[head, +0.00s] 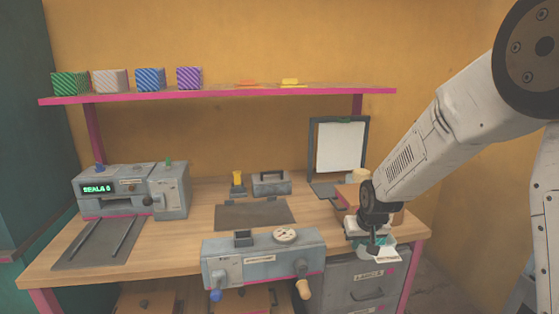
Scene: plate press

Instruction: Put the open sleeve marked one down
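My gripper (374,248) is at the right front corner of the workbench, in front of the drawer unit. A small pale thing with teal parts (384,252) is at its fingers, clear of the bench top, and looks held. It appears to be the sleeve. It is too small to read a mark on it, and the fingers and wrist hide part of it. The workbench (180,205) has a dark flat mat (255,214) in its middle.
A grey press with a gauge (263,258) stands at the front edge. A sealing machine (130,192) is at the left. A clipboard stand (340,147), a brown box (350,196) and a cup (362,174) are at the right. A shelf (215,94) holds several patterned boxes.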

